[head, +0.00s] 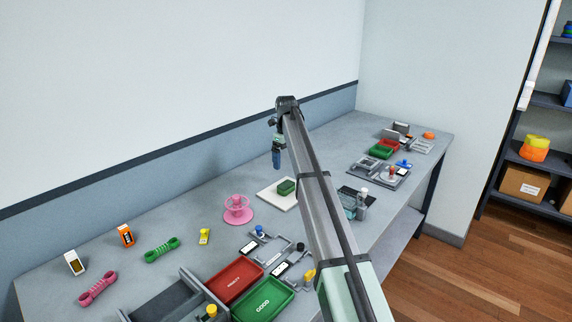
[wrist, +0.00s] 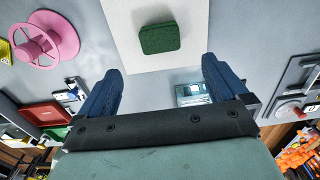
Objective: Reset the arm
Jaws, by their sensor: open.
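My arm reaches out over the grey workbench (head: 215,183) in the head view. My gripper (head: 276,160) hangs above the bench, pointing down, near a white board with a green block. In the wrist view my gripper (wrist: 160,85) shows two blue fingers spread wide apart with nothing between them. The green block (head: 287,187) lies on the white board (head: 268,193), apart from the fingers. The block (wrist: 159,38) also shows in the wrist view, beyond the fingertips.
Red (head: 234,281) and green (head: 264,300) trays lie at the front. A fixture with a grey base (head: 380,172) and small trays stand at the right. The wall (head: 180,80) runs behind the bench.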

